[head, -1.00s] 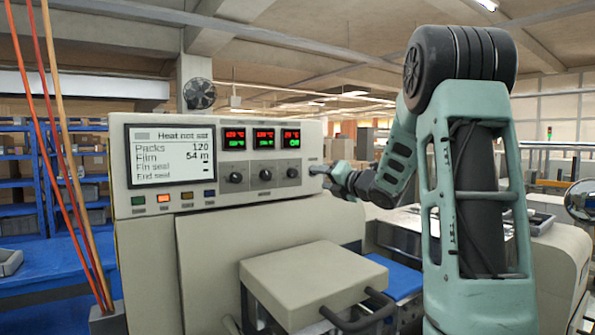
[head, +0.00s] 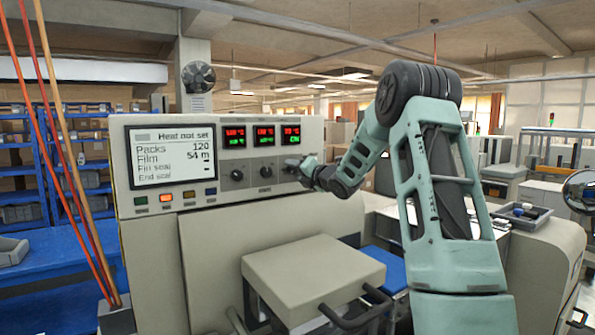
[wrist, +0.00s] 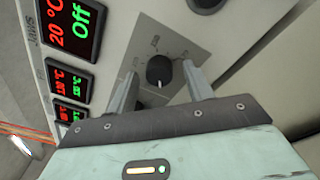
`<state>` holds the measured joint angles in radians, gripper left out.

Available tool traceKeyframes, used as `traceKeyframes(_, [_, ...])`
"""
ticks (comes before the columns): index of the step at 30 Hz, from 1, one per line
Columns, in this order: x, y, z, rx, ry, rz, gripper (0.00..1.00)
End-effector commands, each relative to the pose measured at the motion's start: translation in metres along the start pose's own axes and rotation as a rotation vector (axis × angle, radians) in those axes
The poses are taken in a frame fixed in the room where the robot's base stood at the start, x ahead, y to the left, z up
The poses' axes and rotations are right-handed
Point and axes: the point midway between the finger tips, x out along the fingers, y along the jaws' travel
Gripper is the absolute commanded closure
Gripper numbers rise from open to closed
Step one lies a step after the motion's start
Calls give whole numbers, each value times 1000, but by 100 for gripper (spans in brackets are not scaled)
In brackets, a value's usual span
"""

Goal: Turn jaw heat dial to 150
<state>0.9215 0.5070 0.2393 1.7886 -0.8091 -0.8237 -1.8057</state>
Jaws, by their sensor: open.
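The jaw heat dial (wrist: 158,70) is a black knob with a pale pointer line on a grey plate with small markings, too small to read. The display beside it in the wrist view, labelled JAWS (wrist: 70,25), reads a red 20 °C and a green Off. My gripper (wrist: 160,74) is open, with one finger on each side of the knob; I cannot tell whether either finger touches it. In the head view my gripper (head: 303,168) is at the right end of the control panel and hides the dial below the rightmost display (head: 291,135).
Two other dials, the left one (head: 237,174) and the middle one (head: 266,172), sit close by on the panel. The screen (head: 172,155) reads "Heat not set". A beige padded block (head: 312,265) with a dark handle stands below the panel.

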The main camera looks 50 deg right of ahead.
Motion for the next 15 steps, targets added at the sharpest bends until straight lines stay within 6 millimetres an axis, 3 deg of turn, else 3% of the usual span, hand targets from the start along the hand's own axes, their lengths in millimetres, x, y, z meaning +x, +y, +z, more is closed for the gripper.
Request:
traceKeyframes(1, [0, 0, 0, 0, 0, 0, 48])
traceKeyframes(6, [0, 0, 0, 0, 0, 0, 93])
traceKeyframes(15, [0, -1, -1, 21, -1, 1, 93])
